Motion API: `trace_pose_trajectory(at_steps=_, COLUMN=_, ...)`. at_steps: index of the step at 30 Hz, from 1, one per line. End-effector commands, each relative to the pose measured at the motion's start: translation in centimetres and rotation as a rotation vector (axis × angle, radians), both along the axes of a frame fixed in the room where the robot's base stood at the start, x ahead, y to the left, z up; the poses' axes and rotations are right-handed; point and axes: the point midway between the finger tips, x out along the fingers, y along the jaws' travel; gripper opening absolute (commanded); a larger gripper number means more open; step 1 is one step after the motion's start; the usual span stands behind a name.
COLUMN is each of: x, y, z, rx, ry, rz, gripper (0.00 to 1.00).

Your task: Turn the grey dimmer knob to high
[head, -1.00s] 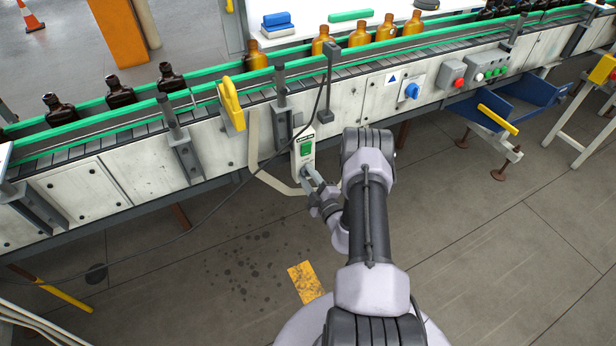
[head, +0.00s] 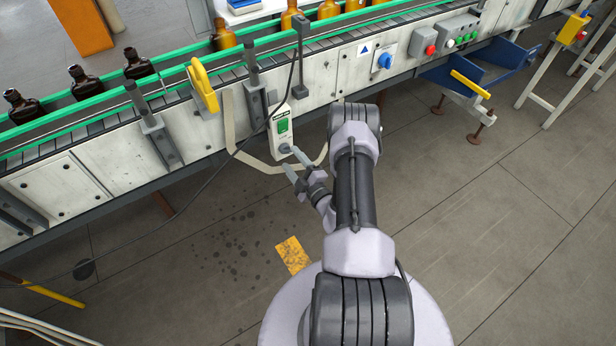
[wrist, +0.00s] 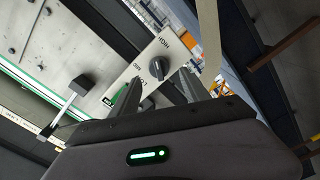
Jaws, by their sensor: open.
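The grey dimmer knob (head: 285,148) sits at the lower end of a white control box that hangs on the front of the conveyor. In the wrist view the knob (wrist: 159,68) is dark and ridged, with the word HIGH printed beside it and other lettering on the opposite side. I cannot tell for sure which mark it points to. My gripper (head: 296,162) is open and empty, just below and right of the knob in the head view. In the wrist view its two fingers (wrist: 160,92) reach toward the knob, apart from it.
A green switch (head: 283,126) is on the same box above the knob. A black cable runs from the box. A beige strap (head: 236,148) loops around below it. The conveyor (head: 100,140) carries amber bottles. A blue dial (head: 384,61) is farther right.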

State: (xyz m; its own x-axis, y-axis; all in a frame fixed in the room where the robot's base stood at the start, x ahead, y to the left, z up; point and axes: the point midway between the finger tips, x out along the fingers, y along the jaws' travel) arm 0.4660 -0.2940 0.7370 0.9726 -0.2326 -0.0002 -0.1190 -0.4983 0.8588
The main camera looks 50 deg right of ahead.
Motion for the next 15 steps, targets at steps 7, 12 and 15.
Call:
trace_pose_trajectory(at_steps=7, x=-7.9, y=1.7, z=0.4, rx=0.007, ry=0.002, rz=-0.010, gripper=0.54)
trace_pose_trajectory(at_steps=12, x=-11.7, y=2.7, z=0.2, rx=0.005, ry=0.002, rz=-0.007, gripper=0.54)
trace_pose_trajectory(at_steps=15, x=-12.8, y=3.0, z=0.1, rx=0.002, ry=0.002, rz=-0.003, gripper=0.54)
